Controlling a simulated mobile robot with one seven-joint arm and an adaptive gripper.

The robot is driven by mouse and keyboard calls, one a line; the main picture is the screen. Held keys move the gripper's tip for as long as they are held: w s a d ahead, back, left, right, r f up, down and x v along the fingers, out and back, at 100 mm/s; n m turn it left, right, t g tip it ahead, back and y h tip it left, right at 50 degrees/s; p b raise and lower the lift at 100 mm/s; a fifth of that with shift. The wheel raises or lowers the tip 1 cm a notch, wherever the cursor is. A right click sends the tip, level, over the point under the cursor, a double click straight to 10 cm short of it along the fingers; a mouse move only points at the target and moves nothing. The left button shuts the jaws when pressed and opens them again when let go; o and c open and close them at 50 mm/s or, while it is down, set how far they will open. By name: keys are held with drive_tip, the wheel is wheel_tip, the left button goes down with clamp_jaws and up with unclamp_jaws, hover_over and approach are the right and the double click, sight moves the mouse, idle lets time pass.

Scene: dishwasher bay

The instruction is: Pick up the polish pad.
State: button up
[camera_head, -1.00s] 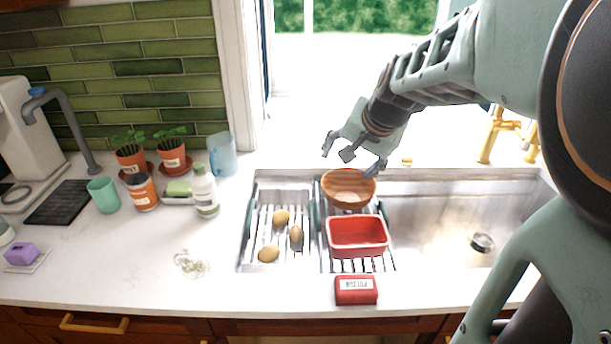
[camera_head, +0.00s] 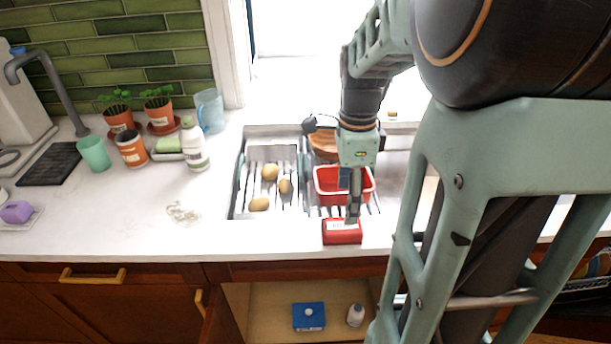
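The polish pad (camera_head: 341,238) is a red block with a white label on top. It lies on the counter's front edge, just in front of the sink. My gripper (camera_head: 353,218) points down, with its fingertips at the pad's upper right side, over or touching it. The fingers show edge-on, one behind the other, so their opening is hidden. Part of the label is covered by the fingers.
Several potatoes (camera_head: 270,172) lie on the rack to the left. Below, an open cabinet holds a blue box (camera_head: 309,316) and a white bottle (camera_head: 355,315). The front-left counter is mostly clear.

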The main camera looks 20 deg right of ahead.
sight(343, 225)
wheel_tip(343, 225, down, 10)
drive_tip(key=shift+w+a, duration=0.1)
drive_tip(key=c, duration=1.3)
drive_tip(key=shift+r, duration=0.15)
wheel_tip(343, 225, up, 10)
drive_tip(key=shift+f, duration=0.1)
